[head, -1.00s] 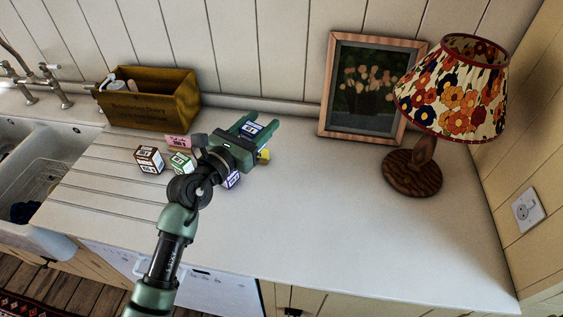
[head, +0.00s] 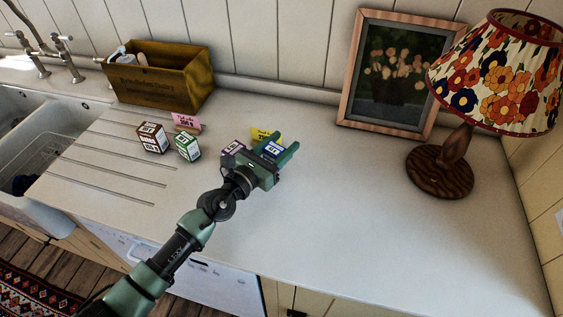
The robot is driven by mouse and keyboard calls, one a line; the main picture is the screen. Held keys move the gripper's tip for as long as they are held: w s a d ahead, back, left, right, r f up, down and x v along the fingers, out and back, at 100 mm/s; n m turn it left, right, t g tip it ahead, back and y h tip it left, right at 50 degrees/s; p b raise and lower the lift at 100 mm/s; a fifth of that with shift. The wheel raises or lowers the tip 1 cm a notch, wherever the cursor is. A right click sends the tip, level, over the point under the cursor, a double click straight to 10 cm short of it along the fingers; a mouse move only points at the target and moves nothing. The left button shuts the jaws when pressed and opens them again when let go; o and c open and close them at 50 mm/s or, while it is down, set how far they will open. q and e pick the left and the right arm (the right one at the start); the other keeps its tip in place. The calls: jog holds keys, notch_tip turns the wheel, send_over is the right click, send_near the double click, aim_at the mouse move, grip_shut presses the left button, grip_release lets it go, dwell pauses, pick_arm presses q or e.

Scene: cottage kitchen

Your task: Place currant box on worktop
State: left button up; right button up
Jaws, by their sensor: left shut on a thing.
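My left gripper (head: 281,144) is shut on a small white box with a blue top and dark lettering (head: 273,150), at or just above the worktop (head: 350,215). Whether the box touches the surface is hard to tell. Its lettering is too small to read, so I cannot confirm that it is the currant box. A box with a purple top (head: 232,147) stands just left of the gripper, partly hidden by it. A green box (head: 187,147) and a brown box (head: 153,138) stand further left. My right gripper is out of view.
A wooden crate (head: 160,85) stands at the back left near the sink (head: 40,130). A picture frame (head: 343,105) and lamp (head: 440,172) stand right. The front right is clear.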

pick_arm(q)
notch_tip(320, 180, down, 4)
jog(key=b, duration=0.3)
jog(key=shift+f, duration=0.15)
jog(key=o, duration=1.4)
jog(key=shift+f, duration=0.1)
